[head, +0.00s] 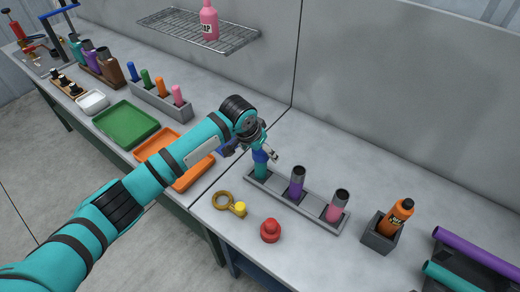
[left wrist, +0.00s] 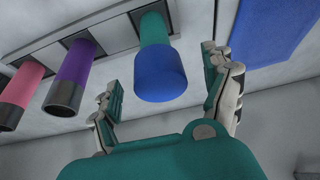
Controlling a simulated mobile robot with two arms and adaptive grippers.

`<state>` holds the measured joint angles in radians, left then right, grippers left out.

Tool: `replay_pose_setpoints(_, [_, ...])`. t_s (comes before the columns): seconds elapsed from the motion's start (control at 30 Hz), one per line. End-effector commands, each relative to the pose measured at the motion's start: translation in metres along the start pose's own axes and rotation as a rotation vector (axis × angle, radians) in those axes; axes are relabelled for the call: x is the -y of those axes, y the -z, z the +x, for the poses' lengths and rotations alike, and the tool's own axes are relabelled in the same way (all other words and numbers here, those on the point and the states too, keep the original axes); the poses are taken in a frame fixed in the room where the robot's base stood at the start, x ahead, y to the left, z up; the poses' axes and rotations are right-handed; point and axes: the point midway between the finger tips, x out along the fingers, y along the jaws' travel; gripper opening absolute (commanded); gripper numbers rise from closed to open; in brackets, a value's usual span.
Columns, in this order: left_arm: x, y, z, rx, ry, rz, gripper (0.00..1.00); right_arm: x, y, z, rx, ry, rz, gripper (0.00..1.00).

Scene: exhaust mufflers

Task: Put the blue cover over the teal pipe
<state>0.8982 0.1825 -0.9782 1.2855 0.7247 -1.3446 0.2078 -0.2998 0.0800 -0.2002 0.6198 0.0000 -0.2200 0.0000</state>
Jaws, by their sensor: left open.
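The teal pipe (head: 262,172) stands upright in the left slot of a grey rack (head: 290,205). The blue cover (head: 260,156) sits over its top end. In the left wrist view the cover (left wrist: 160,75) lines up with the teal pipe (left wrist: 154,30) and caps its end, with teal showing between cover and rack. My left gripper (head: 267,153) is at the cover. Its fingers (left wrist: 160,82) are open on both sides of it in the wrist view, with visible gaps. My right gripper is not in view.
The rack also holds a purple pipe (head: 297,182) and a pink pipe (head: 338,205) with dark tops. A yellow ring-shaped piece (head: 224,200) and a red knob (head: 270,230) lie in front. An orange bottle (head: 397,217) stands in a grey holder to the right.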

Motion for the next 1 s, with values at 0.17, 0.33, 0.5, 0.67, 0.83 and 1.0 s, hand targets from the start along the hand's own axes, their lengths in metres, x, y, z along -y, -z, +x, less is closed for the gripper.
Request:
replay_pose_setpoints(0.17, [0.001, 0.001, -0.011, -0.003, 0.0, 0.001, 0.83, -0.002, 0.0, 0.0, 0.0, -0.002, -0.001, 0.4])
replay_pose_setpoints(0.33, [0.001, 0.001, -0.043, -0.005, 0.0, 0.001, 0.83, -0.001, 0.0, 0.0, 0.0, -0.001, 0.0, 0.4])
replay_pose_setpoints(0.5, [0.001, 0.001, -0.08, -0.004, 0.001, 0.001, 0.83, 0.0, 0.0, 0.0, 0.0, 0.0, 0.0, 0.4])
replay_pose_setpoints(0.67, [0.0, 0.001, -0.105, -0.002, 0.0, 0.0, 0.83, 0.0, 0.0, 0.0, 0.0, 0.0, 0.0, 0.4])
replay_pose_setpoints(0.83, [0.0, 0.0, -0.118, 0.0, 0.0, 0.0, 0.83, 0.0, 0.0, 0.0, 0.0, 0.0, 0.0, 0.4])
replay_pose_setpoints(1.0, [-0.001, -0.002, -0.118, 0.0, -0.004, 0.0, 0.83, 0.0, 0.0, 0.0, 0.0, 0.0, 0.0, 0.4])
